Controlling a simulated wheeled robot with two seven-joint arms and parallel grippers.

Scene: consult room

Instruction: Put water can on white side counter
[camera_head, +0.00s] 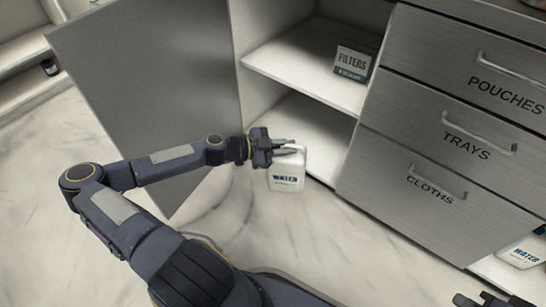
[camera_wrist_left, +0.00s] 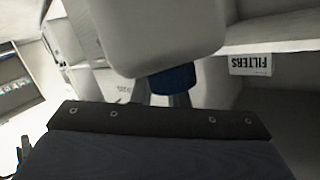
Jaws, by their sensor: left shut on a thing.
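A white water can (camera_head: 287,178) with a dark "WATER" label is in front of the open cabinet in the head view. My left gripper (camera_head: 287,147) is shut on it near its top. In the left wrist view the white can (camera_wrist_left: 165,35) fills the top, with its blue cap (camera_wrist_left: 173,79) close to the gripper fingers. A second white can labelled "WATER" (camera_head: 524,253) stands at the lower right. My right gripper (camera_head: 490,300) shows only partly at the bottom edge, and its jaws are unclear. I cannot make out the white side counter for sure.
The open grey cabinet door (camera_head: 150,90) is left of the held can. A "FILTERS" box (camera_head: 353,62) stands on the white cabinet shelf (camera_head: 300,75). Steel drawers (camera_head: 440,150) are on the right. A white shelf with a dark jar (camera_head: 50,67) is far left. The marble floor below is clear.

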